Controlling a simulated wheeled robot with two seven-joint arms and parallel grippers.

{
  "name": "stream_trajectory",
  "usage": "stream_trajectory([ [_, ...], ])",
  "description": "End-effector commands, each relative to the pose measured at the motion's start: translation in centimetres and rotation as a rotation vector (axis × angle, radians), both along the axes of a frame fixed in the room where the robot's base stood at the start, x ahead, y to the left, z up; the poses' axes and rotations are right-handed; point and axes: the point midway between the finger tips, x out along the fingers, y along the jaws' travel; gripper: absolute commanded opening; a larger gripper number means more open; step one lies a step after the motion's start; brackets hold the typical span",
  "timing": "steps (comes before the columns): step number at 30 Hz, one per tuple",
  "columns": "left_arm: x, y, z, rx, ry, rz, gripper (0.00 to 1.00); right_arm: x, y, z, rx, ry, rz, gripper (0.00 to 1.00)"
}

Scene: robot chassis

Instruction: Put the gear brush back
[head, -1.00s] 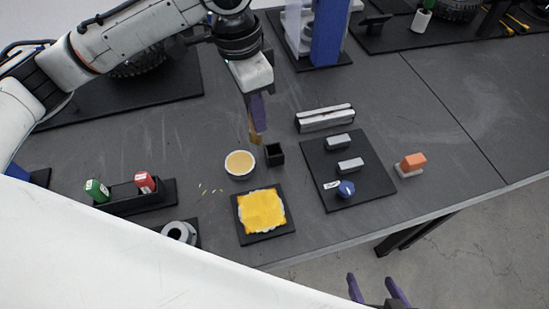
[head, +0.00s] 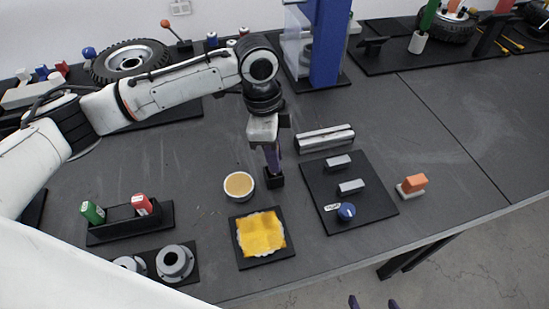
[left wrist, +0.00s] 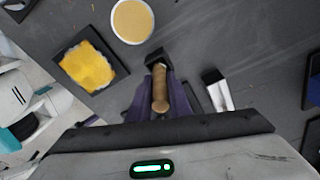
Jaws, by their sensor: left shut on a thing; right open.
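My left gripper (head: 272,164) is shut on the gear brush and points down at the small black holder (head: 275,182). The brush's tan wooden handle (left wrist: 160,88) lies between the purple fingers in the left wrist view, its far end at the black holder (left wrist: 155,58). The bristle end is hidden, so I cannot tell how deep it sits in the holder. In the head view the fingers mostly hide the brush. My right gripper (head: 373,302) is open and empty at the bottom edge, below the table edge.
A round tan-filled dish (head: 239,186) stands just left of the holder. A yellow cloth on a black mat (head: 244,262) lies in front. A silver rail block (head: 325,139) and a black plate with grey blocks (head: 320,190) are to the right.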

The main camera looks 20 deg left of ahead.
Motion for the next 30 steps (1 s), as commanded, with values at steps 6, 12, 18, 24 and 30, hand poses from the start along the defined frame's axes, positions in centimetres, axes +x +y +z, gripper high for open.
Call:
stream_trajectory([
  [6, 0.03, 0.0, -1.36, -0.001, -0.002, -0.001, 0.0, -0.21, -0.01, -0.12, -0.001, 0.005, 0.0, 0.68],
  [12, 0.01, -0.01, -1.36, -0.001, -0.001, -0.001, 0.0, -0.3, -0.03, -0.15, -0.001, 0.007, 0.0, 0.68],
  [18, 0.03, -0.02, -1.59, -0.001, -0.002, 0.0, 0.34, -0.33, -0.04, -0.12, -0.002, 0.008, 0.001, 0.68],
  [24, 0.02, -0.02, -1.58, -0.001, -0.001, 0.0, 0.36, -0.35, -0.04, -0.13, -0.002, 0.009, 0.001, 0.68],
  [30, 0.04, 0.02, -0.99, 0.0, -0.003, -0.001, 0.36, -0.35, -0.05, -0.28, -0.002, 0.009, 0.001, 0.68],
])
